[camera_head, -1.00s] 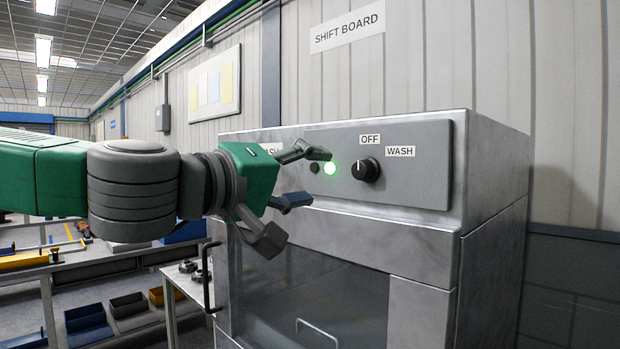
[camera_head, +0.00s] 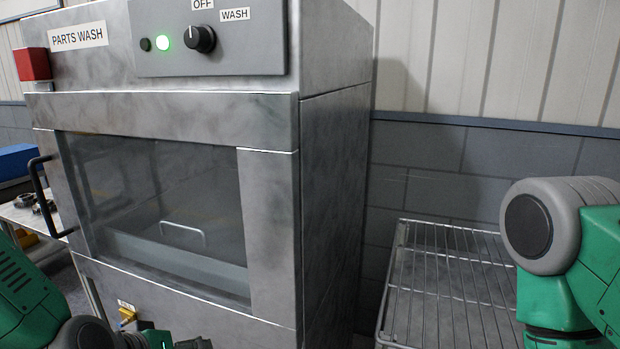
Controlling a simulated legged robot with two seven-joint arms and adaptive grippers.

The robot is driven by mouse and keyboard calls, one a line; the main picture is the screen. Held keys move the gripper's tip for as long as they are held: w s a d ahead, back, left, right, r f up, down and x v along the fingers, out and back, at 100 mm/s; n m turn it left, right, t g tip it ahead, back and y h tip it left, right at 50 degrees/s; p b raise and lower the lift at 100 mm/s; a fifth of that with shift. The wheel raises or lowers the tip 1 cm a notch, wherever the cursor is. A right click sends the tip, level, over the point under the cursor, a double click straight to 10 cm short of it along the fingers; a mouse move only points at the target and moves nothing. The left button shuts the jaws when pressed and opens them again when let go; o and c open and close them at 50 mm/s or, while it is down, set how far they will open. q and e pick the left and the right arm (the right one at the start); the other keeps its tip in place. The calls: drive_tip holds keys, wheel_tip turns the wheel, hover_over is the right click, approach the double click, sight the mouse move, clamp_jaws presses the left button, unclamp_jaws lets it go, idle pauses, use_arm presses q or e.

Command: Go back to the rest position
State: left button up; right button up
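The grey metal parts wash cabinet (camera_head: 195,116) fills the left and middle of the head view. Its round black knob (camera_head: 200,39) sits under the OFF label and beside the WASH label. My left arm shows low at the left edge, apart from the knob. Its gripper is at most a small dark part at the bottom edge, too cut off to read. My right arm shows at the right edge; its gripper is out of view.
A wire rack (camera_head: 450,285) stands right of the cabinet, close to my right arm. The door's black handle (camera_head: 47,200) sticks out at the left. A red box (camera_head: 33,64) is fixed at the upper left. A table with metal parts (camera_head: 40,207) stands beyond the handle.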

use_arm(q)
drive_tip(key=s+a+f+m+g+y+b, duration=0.1)
drive_tip(key=s+a+f+m+g, duration=0.1)
drive_tip(key=s+f, duration=0.9)
drive_tip(key=s+a+f+m+g+y+b, duration=0.1)
drive_tip(key=s+a+f+g, duration=0.4)
drive_tip(key=s+f, duration=0.7)
drive_tip(key=shift+s+a+f+m+y+b, duration=0.35)
drive_tip(key=shift+a+f+m+b, duration=0.25)
drive_tip(key=shift+f+m, duration=0.35)
drive_tip(key=shift+w, duration=0.2)
